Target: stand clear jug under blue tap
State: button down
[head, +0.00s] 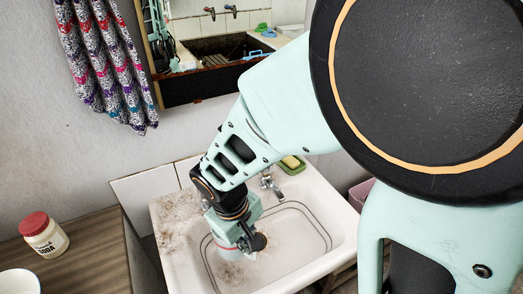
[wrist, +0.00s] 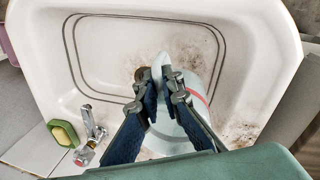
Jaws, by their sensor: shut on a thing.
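The clear jug (wrist: 191,82) has a thin red band and is in the wrist view, over the white basin. My gripper (wrist: 160,92) is shut on a pale upper edge or handle of the jug; I cannot tell which. The fingers and arm hide part of the jug, and whether it touches the basin floor is unclear. In the head view a bit of the jug (head: 227,249) shows below my wrist. A chrome tap (wrist: 92,122) with a red-marked knob (wrist: 79,161) is at the left of the wrist view, apart from the jug. It also shows in the head view (head: 268,182). I see no clear blue mark on it.
The stained white sink (head: 172,222) has a dark drain (head: 261,241). A green dish with yellow soap (head: 291,163) is behind the tap. A red-lidded jar (head: 43,233) stands on the wooden counter at left. A mirror (head: 215,82) and patterned cloth hang on the wall.

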jog(key=shift+s, duration=0.1)
jog(key=shift+f, duration=0.1)
jog(key=shift+f+b, duration=0.25)
jog(key=shift+b, duration=0.15)
jog(key=f+b, duration=0.3)
jog(key=f, duration=0.1)
jog(key=f+b, duration=0.4)
jog(key=f, duration=0.1)
jog(key=f+b, duration=0.4)
jog(key=shift+w+a+f, duration=0.2)
jog(key=shift+w, duration=0.15)
jog(key=shift+w+a+r, duration=0.1)
jog(key=shift+w+a, duration=0.05)
jog(key=shift+w, duration=0.1)
jog(key=shift+w+a+f, duration=0.1)
jog(key=shift+w+a, duration=0.3)
jog(key=shift+w, duration=0.25)
jog(key=shift+w+a+f, duration=0.1)
jog(key=shift+w+a, duration=0.3)
jog(key=shift+w, duration=0.3)
jog(key=shift+w+a+f, duration=0.1)
jog(key=shift+w+a, duration=0.3)
jog(key=shift+w, duration=0.25)
jog(key=shift+f+b, duration=0.2)
jog(key=shift+b, duration=0.15)
